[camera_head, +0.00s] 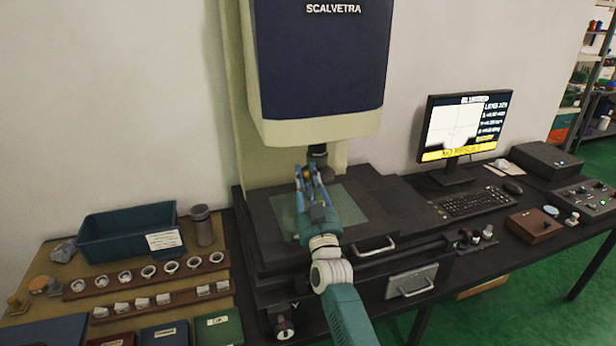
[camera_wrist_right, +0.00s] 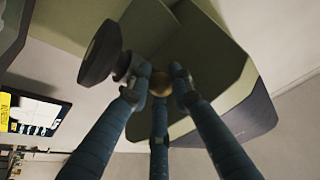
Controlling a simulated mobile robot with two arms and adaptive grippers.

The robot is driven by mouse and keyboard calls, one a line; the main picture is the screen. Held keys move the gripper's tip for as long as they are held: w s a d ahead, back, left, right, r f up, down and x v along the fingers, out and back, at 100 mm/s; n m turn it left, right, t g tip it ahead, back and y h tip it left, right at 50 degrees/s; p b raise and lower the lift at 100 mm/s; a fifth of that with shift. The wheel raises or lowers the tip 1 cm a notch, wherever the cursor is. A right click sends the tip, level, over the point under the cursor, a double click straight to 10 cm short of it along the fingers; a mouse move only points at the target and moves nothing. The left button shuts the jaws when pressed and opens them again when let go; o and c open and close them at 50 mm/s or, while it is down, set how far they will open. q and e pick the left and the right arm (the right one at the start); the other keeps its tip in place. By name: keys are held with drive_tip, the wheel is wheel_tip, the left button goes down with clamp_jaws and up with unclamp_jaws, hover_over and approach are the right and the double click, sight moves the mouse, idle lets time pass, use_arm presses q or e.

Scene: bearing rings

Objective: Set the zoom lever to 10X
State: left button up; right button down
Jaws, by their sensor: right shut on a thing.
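The zoom lever shows as a small brass ball knob (camera_wrist_right: 160,84) in the right wrist view, beside the dark round lens (camera_wrist_right: 100,54) under the machine head. In the head view the dark lens (camera_head: 318,158) hangs below the measuring machine's head (camera_head: 322,70). My right gripper (camera_head: 306,176) is up at the lens, above the stage. Its blue fingers, also seen in the right wrist view (camera_wrist_right: 156,88), are closed around the knob. The lever's shaft and any scale marks are hidden or too small to read. My left gripper is not in view.
The glass stage plate (camera_head: 350,212) lies under my right arm. A monitor (camera_head: 465,128), keyboard (camera_head: 468,203) and control box (camera_head: 582,197) stand right. A teal bin (camera_head: 100,248), grey cylinder (camera_head: 202,226) and racks of rings (camera_head: 150,276) stand left.

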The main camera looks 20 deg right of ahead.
drive_tip(key=shift+a, duration=0.15)
drive_tip(key=c, duration=1.7)
unclamp_jaws()
drive_tip(key=shift+o, duration=0.8)
drive_tip(key=shift+w+a+f, duration=0.1)
drive_tip(key=shift+w, duration=0.1)
drive_tip(key=shift+s+f, duration=0.15)
drive_tip(key=shift+s, duration=0.2)
drive_tip(key=v, duration=1.1)
drive_tip(key=shift+s+a, duration=0.1)
drive_tip(key=shift+s, duration=0.05)
